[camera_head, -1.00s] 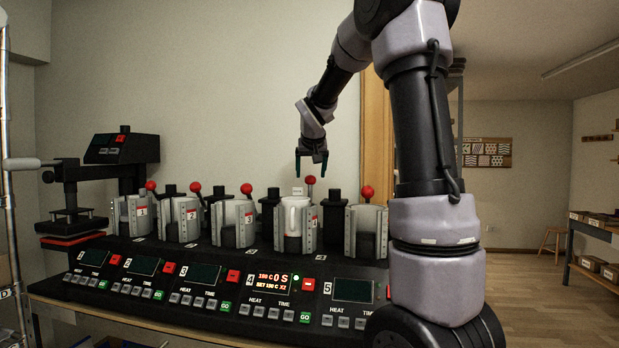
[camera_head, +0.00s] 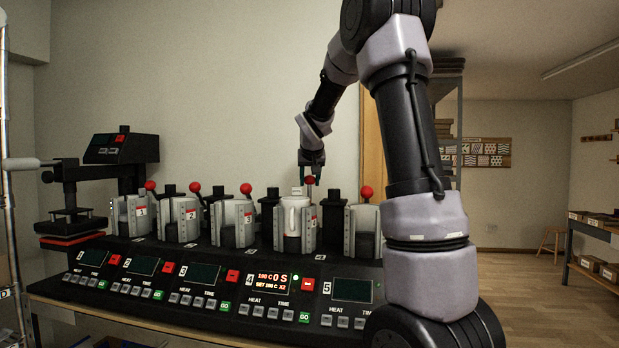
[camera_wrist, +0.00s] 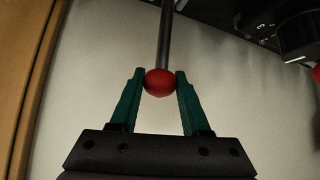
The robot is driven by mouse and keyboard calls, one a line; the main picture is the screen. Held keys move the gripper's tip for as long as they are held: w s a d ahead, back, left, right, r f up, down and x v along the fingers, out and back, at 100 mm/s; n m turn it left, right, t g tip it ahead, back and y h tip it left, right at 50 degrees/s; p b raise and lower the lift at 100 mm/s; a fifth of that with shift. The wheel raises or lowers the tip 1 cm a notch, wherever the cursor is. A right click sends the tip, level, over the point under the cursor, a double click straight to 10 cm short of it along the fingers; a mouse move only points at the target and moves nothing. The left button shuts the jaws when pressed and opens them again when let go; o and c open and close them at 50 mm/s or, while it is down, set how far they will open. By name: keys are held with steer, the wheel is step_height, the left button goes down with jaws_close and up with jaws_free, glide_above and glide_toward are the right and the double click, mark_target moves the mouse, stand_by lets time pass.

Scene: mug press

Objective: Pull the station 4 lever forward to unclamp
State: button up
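The station 4 lever has a red ball knob (camera_head: 309,180) and stands behind the white mug (camera_head: 296,214) in the station 4 clamp. My gripper (camera_head: 312,178) points down at this knob from above. In the wrist view, the two green fingers (camera_wrist: 160,84) sit on either side of the red knob (camera_wrist: 160,90) and appear to touch it. The lever's dark rod (camera_wrist: 166,35) runs up from the knob in that view. The station 4 display (camera_head: 270,282) is lit and reads 0 S. The lever's lower part is hidden behind the clamp.
Neighbouring levers with red knobs stand close by, at station 3 (camera_head: 246,188) and station 5 (camera_head: 366,191). A heat press (camera_head: 75,200) stands at the far left. The wall behind the stations is bare, and there is open air above them.

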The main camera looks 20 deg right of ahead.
steer(key=shift+s, duration=0.1)
steer(key=shift+s+a, duration=0.65)
steer(key=shift+s, duration=0.2)
steer(key=shift+s+a+f, duration=0.1)
steer(key=shift+s+a, duration=0.35)
steer(key=shift+s, duration=0.2)
steer(key=shift+s+a, duration=0.25)
steer(key=shift+s, duration=0.1)
steer(key=shift+f, duration=0.1)
